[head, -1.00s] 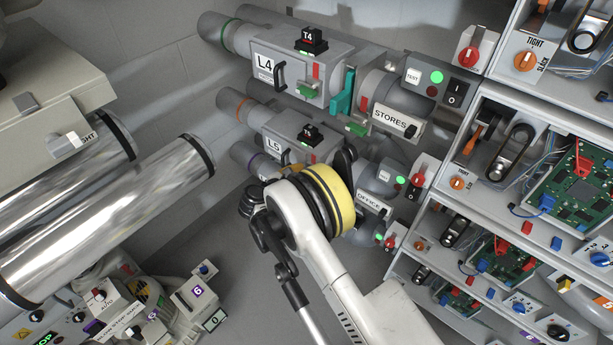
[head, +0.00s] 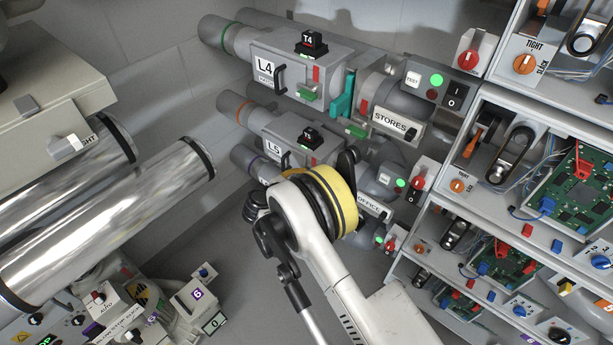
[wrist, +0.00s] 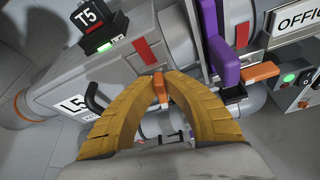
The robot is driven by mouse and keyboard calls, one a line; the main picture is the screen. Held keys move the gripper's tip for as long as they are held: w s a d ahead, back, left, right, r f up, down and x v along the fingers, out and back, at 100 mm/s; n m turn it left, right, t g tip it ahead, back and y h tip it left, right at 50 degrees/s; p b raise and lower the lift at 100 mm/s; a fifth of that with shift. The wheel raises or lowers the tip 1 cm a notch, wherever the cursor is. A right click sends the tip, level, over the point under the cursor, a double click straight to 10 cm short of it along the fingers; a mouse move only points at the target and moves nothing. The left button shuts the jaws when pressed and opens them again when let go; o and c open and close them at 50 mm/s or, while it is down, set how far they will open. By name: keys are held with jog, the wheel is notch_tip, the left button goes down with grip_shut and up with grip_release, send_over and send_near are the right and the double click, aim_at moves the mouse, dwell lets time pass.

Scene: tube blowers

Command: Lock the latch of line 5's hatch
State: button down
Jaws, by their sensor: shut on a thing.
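Line 5's hatch housing (head: 286,128) is a grey box labelled L5 in the head view. It fills the middle of the wrist view (wrist: 112,75), with the L5 label and a black handle (wrist: 93,98) at left. A small orange latch (wrist: 159,88) stands at the hatch's near edge, below a red patch (wrist: 147,50). My gripper (wrist: 160,84) has its yellow fingers closed on the orange latch from both sides. In the head view my own arm hides the fingers and latch.
The T5 block (wrist: 91,24) with a lit green strip stands on the housing. A purple lever (wrist: 214,45) stands close right of the fingers. The OFFICE panel (wrist: 296,20) is farther right. Line 4's housing (head: 340,60) lies above line 5 in the head view.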

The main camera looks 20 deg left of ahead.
jog(key=m+y, duration=0.1)
jog(key=m+t+y, duration=0.1)
jog(key=m, duration=0.1)
jog(key=shift+s+d+f+m, duration=0.1)
jog(key=shift+d+f+m, duration=0.1)
jog(key=shift+d+m, duration=0.1)
jog(key=m, duration=0.1)
jog(key=m+t+y, duration=0.1)
jog(key=m+t, duration=0.1)
jog(key=m, duration=0.1)
jog(key=shift+d+f, duration=0.15)
jog(key=shift+f, duration=0.1)
jog(key=shift+y, duration=0.4)
jog(key=c, duration=1.5)
grip_release()
notch_tip(320, 180, up, 10)
